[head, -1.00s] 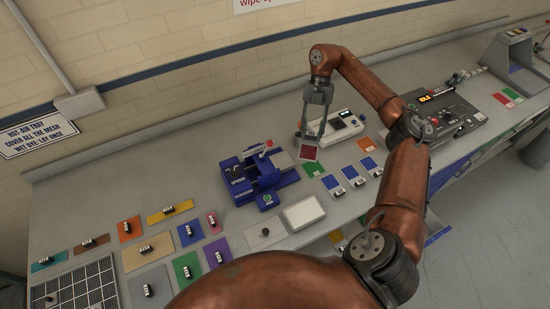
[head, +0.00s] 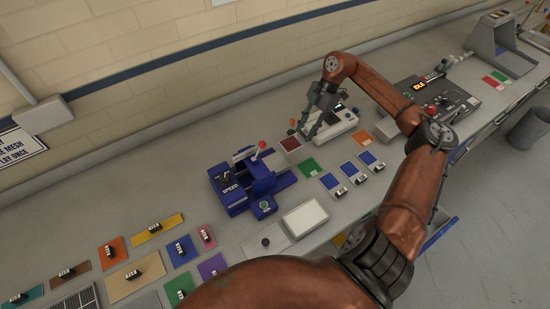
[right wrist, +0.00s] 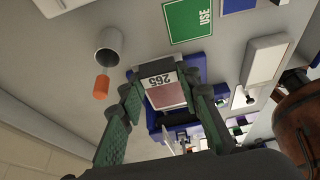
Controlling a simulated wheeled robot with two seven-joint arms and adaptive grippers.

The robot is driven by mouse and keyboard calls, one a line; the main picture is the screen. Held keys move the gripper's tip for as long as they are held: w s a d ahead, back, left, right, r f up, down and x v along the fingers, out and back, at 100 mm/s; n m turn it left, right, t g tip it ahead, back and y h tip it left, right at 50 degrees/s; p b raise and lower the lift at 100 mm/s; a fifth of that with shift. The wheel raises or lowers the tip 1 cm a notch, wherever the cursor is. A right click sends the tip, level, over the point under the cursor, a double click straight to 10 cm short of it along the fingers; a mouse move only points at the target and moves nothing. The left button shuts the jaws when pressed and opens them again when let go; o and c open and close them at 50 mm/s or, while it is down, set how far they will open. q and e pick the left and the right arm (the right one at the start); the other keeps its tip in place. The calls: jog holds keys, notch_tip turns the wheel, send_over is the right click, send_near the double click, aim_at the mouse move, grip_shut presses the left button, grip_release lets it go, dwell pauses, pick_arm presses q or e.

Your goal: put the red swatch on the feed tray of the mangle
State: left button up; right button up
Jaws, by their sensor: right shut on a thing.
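The red swatch (head: 290,144) hangs from my right gripper (head: 305,132), just above the bench or close to it; the exact gap cannot be told. In the right wrist view the swatch (right wrist: 168,96) shows pinkish, with a black clip and a label reading 265 between the fingertips (right wrist: 163,88). The blue mangle (head: 235,191) stands left of and nearer than the swatch in the head view. The swatch hides part of the mangle (right wrist: 195,65) in the wrist view. My left gripper is not in view.
A white instrument (head: 341,122) stands close behind my right gripper. A green swatch (head: 309,166) and several blue cards (head: 330,181) lie to the right. A white block (head: 305,216) sits in front of the mangle. Several coloured swatches with clips lie at left.

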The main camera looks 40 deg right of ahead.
aim_at(290, 145)
jog(key=a+f, duration=0.1)
jog(key=a, duration=0.1)
jog(key=a+f, duration=0.1)
jog(key=a, duration=0.1)
jog(key=a+f, duration=0.1)
jog(key=a, duration=0.2)
jog(key=shift+w+a+f, duration=0.1)
jog(key=shift+w+f, duration=0.25)
jog(key=a+f, duration=0.1)
jog(key=a, duration=0.1)
jog(key=a+f, duration=0.1)
jog(key=shift+w+a+f+p, duration=0.25)
jog(key=shift+a+f+p, duration=0.1)
jog(key=shift+a, duration=0.05)
jog(key=o, duration=1.2)
jog(key=shift+o, duration=0.2)
jog(key=shift+d+r, duration=0.1)
jog(key=v, duration=1.1)
jog(key=shift+s+d+r, duration=0.1)
jog(key=shift+r, duration=0.3)
